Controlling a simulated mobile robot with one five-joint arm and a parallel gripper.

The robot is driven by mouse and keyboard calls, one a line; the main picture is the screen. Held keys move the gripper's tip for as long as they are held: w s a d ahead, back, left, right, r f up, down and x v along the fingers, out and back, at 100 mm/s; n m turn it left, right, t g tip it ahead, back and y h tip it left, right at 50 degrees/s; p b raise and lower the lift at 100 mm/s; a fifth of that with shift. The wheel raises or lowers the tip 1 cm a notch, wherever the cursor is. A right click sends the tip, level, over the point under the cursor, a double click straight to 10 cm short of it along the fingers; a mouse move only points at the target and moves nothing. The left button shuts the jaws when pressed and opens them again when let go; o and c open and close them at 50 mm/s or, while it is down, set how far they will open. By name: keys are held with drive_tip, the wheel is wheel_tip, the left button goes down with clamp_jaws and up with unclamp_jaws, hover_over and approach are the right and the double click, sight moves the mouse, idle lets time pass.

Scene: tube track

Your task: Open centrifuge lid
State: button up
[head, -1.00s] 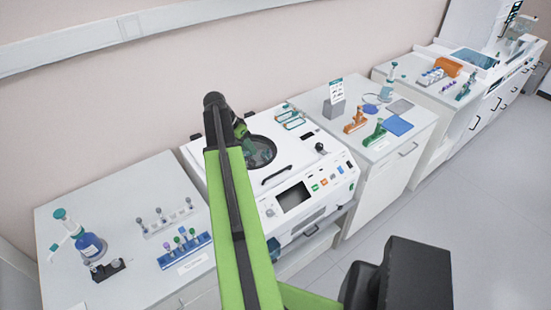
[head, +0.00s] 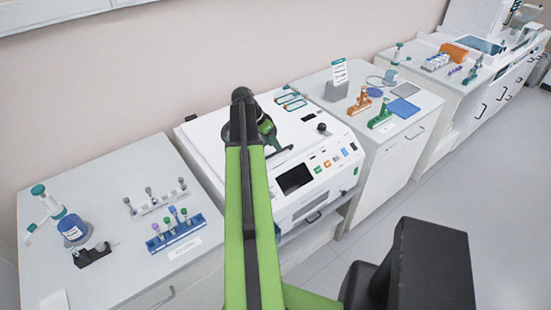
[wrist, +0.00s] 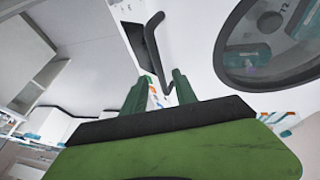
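The white centrifuge (head: 335,183) stands at the middle of the head view, its lid (head: 205,133) lying flat and shut. The lid's dark bar handle (head: 284,153) is partly hidden by my arm. In the wrist view the black handle (wrist: 151,35) runs down toward my gripper (wrist: 159,76), its lower end seen between the two green fingertips. The fingers are apart and do not appear closed on the handle. The lid's round window (wrist: 275,45) is at the right of the wrist view. In the head view my arm covers the window and my gripper (head: 274,146) is above the lid.
A blue tube rack (head: 176,235) and a blue-labelled bottle (head: 73,230) stand on the left bench. Orange (head: 361,103) and green (head: 381,116) holders and a blue mat (head: 404,109) lie on the right bench. The floor (head: 500,200) at right is clear.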

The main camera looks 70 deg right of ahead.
drive_tip(key=shift+b+x, duration=0.8)
drive_tip(key=shift+x, duration=0.75)
clamp_jaws()
